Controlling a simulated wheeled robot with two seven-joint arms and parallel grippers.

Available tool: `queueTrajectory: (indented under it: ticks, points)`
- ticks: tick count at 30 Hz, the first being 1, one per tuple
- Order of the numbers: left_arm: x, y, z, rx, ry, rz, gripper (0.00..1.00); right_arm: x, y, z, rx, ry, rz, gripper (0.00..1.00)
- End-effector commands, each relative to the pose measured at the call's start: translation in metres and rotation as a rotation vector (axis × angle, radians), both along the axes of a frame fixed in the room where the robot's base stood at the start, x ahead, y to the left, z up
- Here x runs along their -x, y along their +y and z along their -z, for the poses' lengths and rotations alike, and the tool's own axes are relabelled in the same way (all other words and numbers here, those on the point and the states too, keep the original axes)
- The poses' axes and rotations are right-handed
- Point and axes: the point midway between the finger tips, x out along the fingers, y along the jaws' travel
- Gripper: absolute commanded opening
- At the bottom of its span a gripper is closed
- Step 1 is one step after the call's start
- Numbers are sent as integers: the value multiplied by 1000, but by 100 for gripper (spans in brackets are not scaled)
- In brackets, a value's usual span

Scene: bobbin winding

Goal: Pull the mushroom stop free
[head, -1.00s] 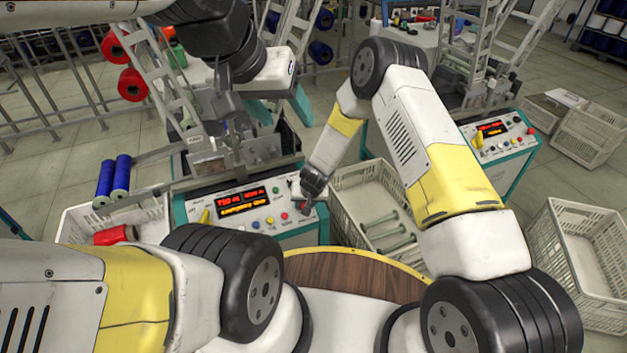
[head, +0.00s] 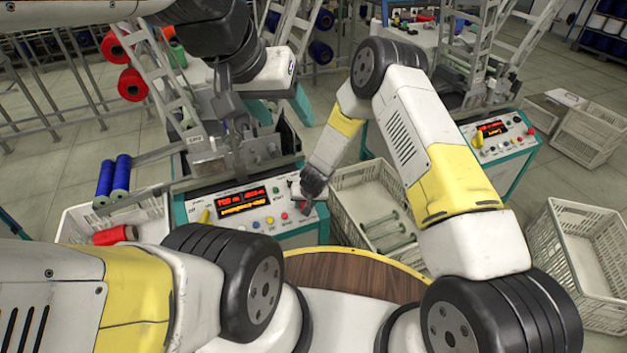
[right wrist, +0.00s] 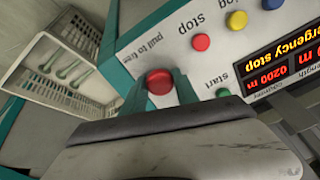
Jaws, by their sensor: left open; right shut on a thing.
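The red mushroom stop (right wrist: 159,84) sits at the corner of the control panel in the right wrist view, beside the printed words "pull to free". My right gripper (right wrist: 160,92) is shut on it, with a finger on each side of the red cap. In the head view the right gripper (head: 306,205) is at the right end of the panel (head: 240,208) and mostly covers the stop. The panel display (right wrist: 290,75) reads "emergency stop" in amber below red digits. My left gripper (head: 228,105) is open and higher up, over the winding machine, with no thing seen between its fingers.
Yellow, blue, red and green buttons line the panel; the green start button (right wrist: 222,93) is close to the right gripper. A crate with several empty bobbins (head: 350,210) stands right of the machine. Blue spools (head: 121,178) and a red spool (head: 112,235) are at left.

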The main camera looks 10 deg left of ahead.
Motion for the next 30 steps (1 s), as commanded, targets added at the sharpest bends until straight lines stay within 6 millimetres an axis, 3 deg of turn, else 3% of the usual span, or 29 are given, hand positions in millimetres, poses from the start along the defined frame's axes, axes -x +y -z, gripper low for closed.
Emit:
queueTrajectory:
  ticks: [21,22,25,30]
  points:
    - [0,0,0,0,0,0,58,2,-1,-6,0,-1,-1,0]
    - [0,0,0,0,0,0,58,2,-1,-6,0,-1,-1,40]
    - [0,0,0,0,0,0,58,2,-1,-6,0,-1,-1,59]
    - [0,0,0,0,0,0,58,2,-1,-6,0,0,0,62]
